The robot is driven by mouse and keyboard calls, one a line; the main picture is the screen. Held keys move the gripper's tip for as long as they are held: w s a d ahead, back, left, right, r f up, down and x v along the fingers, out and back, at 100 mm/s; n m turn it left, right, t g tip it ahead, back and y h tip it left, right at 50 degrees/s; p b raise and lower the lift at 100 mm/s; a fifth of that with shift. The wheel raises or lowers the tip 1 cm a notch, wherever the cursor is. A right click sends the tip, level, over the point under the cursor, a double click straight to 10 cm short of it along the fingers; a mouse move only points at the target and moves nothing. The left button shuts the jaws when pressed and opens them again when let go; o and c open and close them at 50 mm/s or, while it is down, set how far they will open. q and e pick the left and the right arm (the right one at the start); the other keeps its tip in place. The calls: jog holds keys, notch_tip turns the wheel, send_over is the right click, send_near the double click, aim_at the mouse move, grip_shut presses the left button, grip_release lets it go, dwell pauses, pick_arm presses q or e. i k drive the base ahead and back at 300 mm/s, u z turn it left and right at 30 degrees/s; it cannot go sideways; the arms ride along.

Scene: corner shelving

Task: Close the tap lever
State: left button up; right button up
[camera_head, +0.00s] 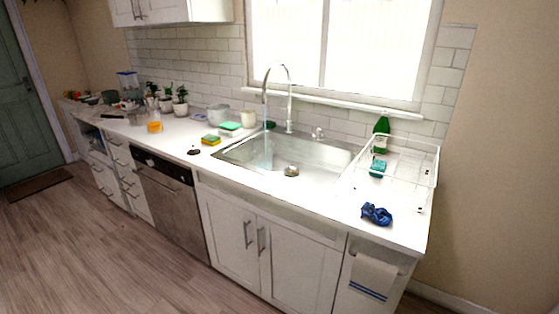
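A tall chrome gooseneck tap (288,100) stands behind the metal sink (330,158), its spout curving to the left over the basin. A pale, translucent stream (267,150) shows below the spout, like running water. A small chrome fitting that may be the tap lever (318,133) stands on the back edge, right of the tap. Its exact position is too small to tell. A small round thing (291,171) sits at the sink's front edge. Neither of my grippers is in view.
A white wire dish rack (410,160) stands right of the sink, with a green bottle (381,130) behind it. A blue cloth (376,214) lies near the front right. Sponges (211,140) and pots crowd the left counter. The wooden floor (110,240) in front is clear.

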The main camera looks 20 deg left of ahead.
aim_at(320, 130)
jog(key=z, duration=0.5)
jog(key=i, duration=1.2)
jog(key=u, duration=0.7)
jog(key=i, duration=0.4)
jog(key=u, duration=0.75)
jog(key=k, duration=0.8)
jog(key=u, duration=0.35)
